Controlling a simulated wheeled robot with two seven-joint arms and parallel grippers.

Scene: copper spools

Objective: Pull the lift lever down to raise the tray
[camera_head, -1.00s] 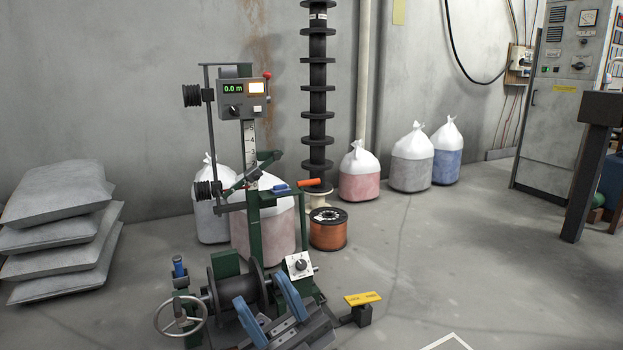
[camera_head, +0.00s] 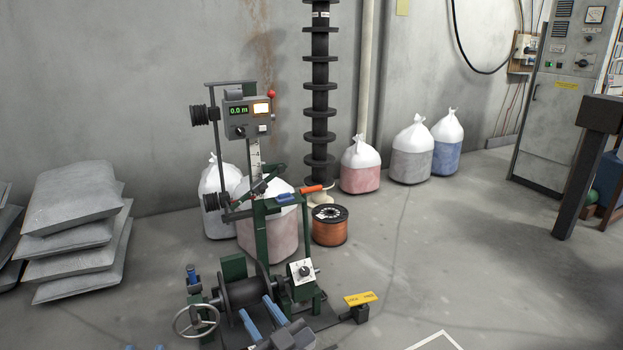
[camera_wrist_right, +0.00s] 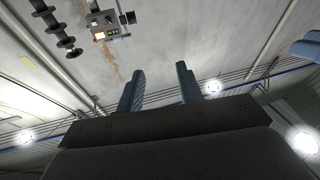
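The winding stand has a green frame (camera_head: 262,238), a dark spool (camera_head: 248,292) and a handwheel (camera_head: 196,320). An orange-handled lever (camera_head: 312,188) sticks out near its middle. I cannot tell which part is the lift lever, and no tray is clearly visible. My right gripper (camera_head: 263,321) is open and empty, low in front of the stand; its spread fingers show in the right wrist view (camera_wrist_right: 160,87). Only my left gripper's fingertips (camera_head: 144,348) show, apart, at the bottom edge.
A meter box (camera_head: 247,117) reads 0.0 m. A copper spool (camera_head: 329,229) stands right of the stand, by a tall black ribbed column (camera_head: 320,105). Grey sacks (camera_head: 75,230) lie left; filled bags (camera_head: 412,158) line the wall. The floor at right is mostly clear.

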